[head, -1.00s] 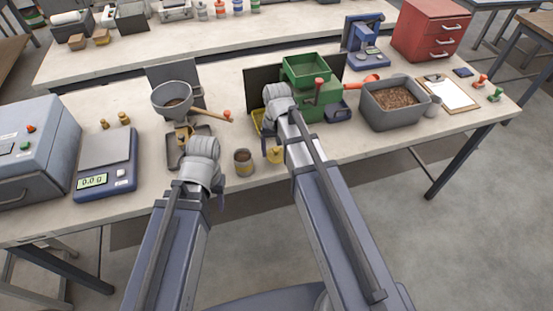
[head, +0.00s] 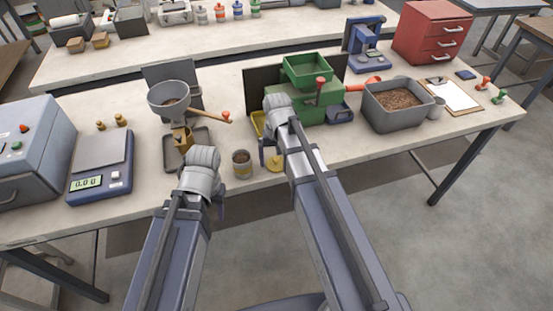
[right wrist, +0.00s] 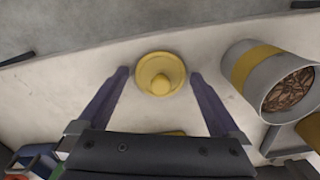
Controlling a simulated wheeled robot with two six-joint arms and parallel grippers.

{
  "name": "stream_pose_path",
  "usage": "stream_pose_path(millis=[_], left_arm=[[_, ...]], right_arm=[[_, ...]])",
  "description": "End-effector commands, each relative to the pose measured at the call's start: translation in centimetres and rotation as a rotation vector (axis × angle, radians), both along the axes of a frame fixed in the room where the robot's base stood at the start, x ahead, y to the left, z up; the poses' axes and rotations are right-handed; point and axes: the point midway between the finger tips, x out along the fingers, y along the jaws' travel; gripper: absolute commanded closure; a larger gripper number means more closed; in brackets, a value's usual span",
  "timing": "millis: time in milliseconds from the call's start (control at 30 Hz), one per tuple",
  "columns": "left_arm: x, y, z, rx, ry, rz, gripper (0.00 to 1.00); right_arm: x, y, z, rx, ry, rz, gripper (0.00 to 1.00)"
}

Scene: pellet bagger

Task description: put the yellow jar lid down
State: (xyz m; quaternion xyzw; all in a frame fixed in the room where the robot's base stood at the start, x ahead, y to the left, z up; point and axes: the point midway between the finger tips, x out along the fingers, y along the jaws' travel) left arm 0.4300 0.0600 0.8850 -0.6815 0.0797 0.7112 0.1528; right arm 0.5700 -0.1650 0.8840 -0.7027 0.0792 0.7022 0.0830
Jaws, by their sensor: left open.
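The yellow jar lid (head: 274,164) lies on the table near its front edge, just right of the jar (head: 242,164). In the right wrist view the round lid (right wrist: 160,74), knob facing the camera, shows between the fingertips with a gap on each side. My right gripper (right wrist: 158,85) is open and empty; in the head view its arm partly hides it (head: 268,148). The grey jar with a yellow band (right wrist: 270,75) is open and holds brown pellets. My left gripper (head: 217,200) is open in front of the table edge, mostly hidden behind its own wrist.
A green machine (head: 310,95) stands behind my right gripper. A funnel (head: 172,98) on a stand is behind my left arm, beside a blue scale (head: 101,165). A grey bin of pellets (head: 398,108) and a clipboard (head: 450,93) are to the right.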

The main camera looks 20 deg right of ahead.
Motion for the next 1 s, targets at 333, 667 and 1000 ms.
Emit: stream_pose_path(millis=[333, 667, 1000], left_arm=[[0.0, 0.0, 0.6, 0.000, 0.000, 0.000, 0.50], [0.0, 0.0, 4.2, 0.000, 0.000, 0.000, 0.50], [0.0, 0.0, 9.4, 0.000, 0.000, 0.000, 0.50]], right_arm=[[0.0, 0.0, 0.6, 0.000, 0.000, 0.000, 0.00], [0.0, 0.0, 4.2, 0.000, 0.000, 0.000, 0.00], [0.0, 0.0, 9.4, 0.000, 0.000, 0.000, 0.00]])
